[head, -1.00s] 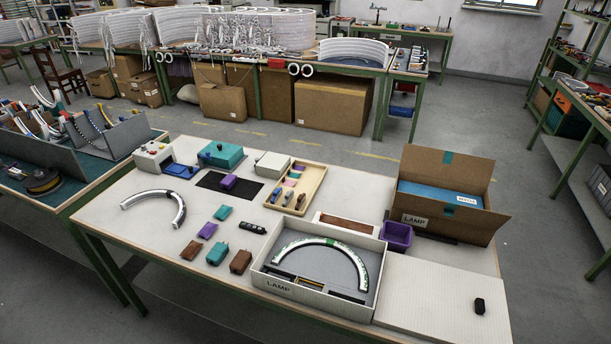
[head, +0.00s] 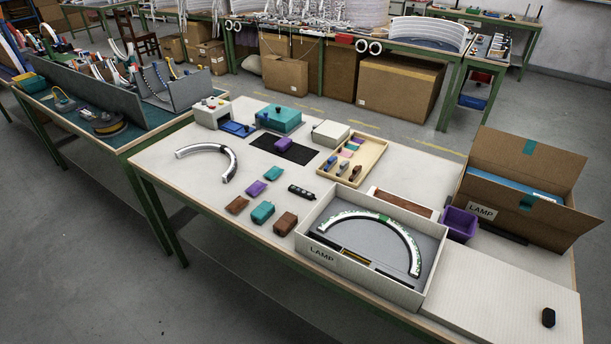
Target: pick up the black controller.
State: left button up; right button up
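A small black rounded block (head: 548,317) sits on the flat white panel at the table's right end. I cannot tell for certain which of these is the black controller. Both lie apart from other loose objects. Neither of my grippers is in view.
The white LAMP box (head: 321,256) holds a white arc. Teal, purple and brown blocks (head: 285,223) lie left of it. A wooden tray (head: 379,155), a purple bin (head: 459,223) and an open cardboard box (head: 478,212) stand behind. Floor in front is clear.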

aim_at(300, 192)
jog(key=i+j+z, duration=0.3)
jog(key=z, duration=0.15)
jog(key=i+j+z, duration=0.2)
jog(key=j+z, duration=0.25)
